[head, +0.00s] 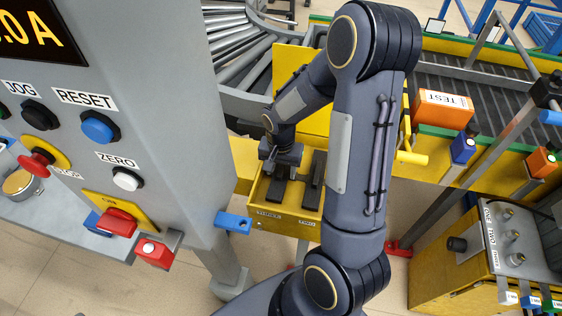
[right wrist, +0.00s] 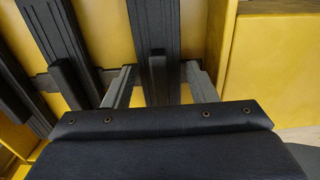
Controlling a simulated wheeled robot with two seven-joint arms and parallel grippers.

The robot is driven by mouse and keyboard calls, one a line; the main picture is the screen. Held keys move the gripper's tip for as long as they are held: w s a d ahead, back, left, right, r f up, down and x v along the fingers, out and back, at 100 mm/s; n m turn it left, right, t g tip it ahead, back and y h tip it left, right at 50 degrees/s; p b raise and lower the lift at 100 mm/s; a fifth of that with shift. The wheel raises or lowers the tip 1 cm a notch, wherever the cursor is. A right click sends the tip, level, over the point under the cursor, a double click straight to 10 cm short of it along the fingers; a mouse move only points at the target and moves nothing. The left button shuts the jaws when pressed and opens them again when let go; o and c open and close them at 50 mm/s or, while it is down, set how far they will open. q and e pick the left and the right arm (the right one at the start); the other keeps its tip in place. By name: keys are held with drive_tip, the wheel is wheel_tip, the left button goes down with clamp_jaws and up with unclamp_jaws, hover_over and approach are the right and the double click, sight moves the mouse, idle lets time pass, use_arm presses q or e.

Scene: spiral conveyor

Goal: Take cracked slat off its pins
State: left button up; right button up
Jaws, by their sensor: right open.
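My right gripper (head: 281,163) reaches down into a yellow tray (head: 285,223) that holds dark slats. In the right wrist view, the two fingers of my right gripper (right wrist: 158,84) are apart, one on each side of a dark slat (right wrist: 153,28) with a raised block on it. I cannot tell whether the fingers touch it. Another dark slat (right wrist: 57,35) lies to its left, with one more at the left edge. In the head view, a dark slat (head: 315,172) lies right of the gripper. No crack or pins can be made out. My left gripper is out of view.
A grey control panel (head: 165,120) with buttons stands close on the left. A roller conveyor (head: 232,50) curves behind the tray. A dark belt conveyor (head: 470,95) and an orange TEST box (head: 442,109) are to the right. A yellow cabinet (head: 455,255) stands at lower right.

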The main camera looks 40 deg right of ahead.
sight(282, 169)
drive_tip(key=shift+f, duration=0.1)
drive_tip(key=c, duration=0.9)
drive_tip(key=shift+o, duration=0.2)
drive_tip(key=shift+r, duration=0.2)
drive_tip(key=shift+r+p, duration=0.9)
drive_tip(key=shift+r, duration=0.2)
drive_tip(key=shift+r+p, duration=1.5)
drive_tip(key=shift+r, duration=0.5)
